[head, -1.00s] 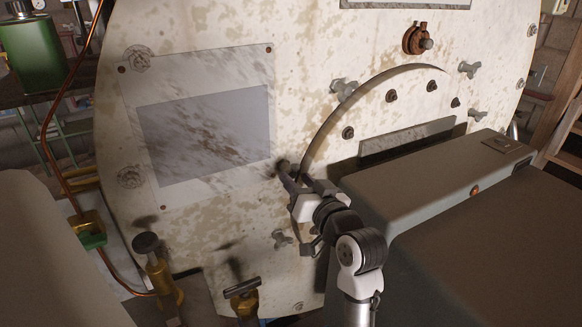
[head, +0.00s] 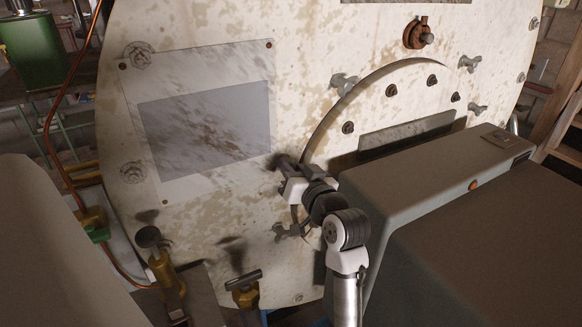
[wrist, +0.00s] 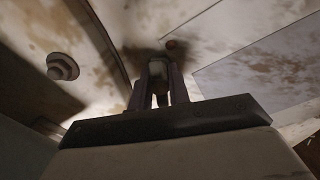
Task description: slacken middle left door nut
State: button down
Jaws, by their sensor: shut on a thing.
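The round door (head: 345,103) is set in a stained cream still front, with winged nuts around its edge. My gripper (head: 283,164) is at the door's left edge, shut on the middle left door nut. The gripper and its shadow mostly hide that nut in the head view. In the wrist view, a pale part of the nut (wrist: 156,69) shows between the two dark fingers. The upper left nut (head: 343,83) and lower left nut (head: 288,231) stand apart above and below my gripper. More nuts are on the right, at the upper right (head: 469,63) and middle right (head: 476,108).
A grey box-shaped housing (head: 440,160) stands close to the right of my arm. Brass valves (head: 163,270) stand at the lower left, by a copper pipe (head: 60,150). A flat panel (head: 207,128) lies on the still front, left of the door.

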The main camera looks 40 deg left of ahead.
jog(key=shift+f+n+b, duration=0.2)
jog(key=shift+n+b, duration=0.5)
jog(key=shift+b, duration=0.25)
jog(key=shift+r+n, duration=0.2)
jog(key=shift+n, duration=0.2)
jog(key=c, duration=1.3)
grip_release()
jog(key=shift+d+b, duration=0.1)
jog(key=shift+b, duration=0.2)
jog(key=b+v, duration=0.3)
jog(key=v, duration=1)
jog(key=shift+s+d+b, duration=0.2)
jog(key=shift+d+b, duration=0.1)
jog(key=shift+b, duration=0.1)
jog(key=shift+a, duration=0.1)
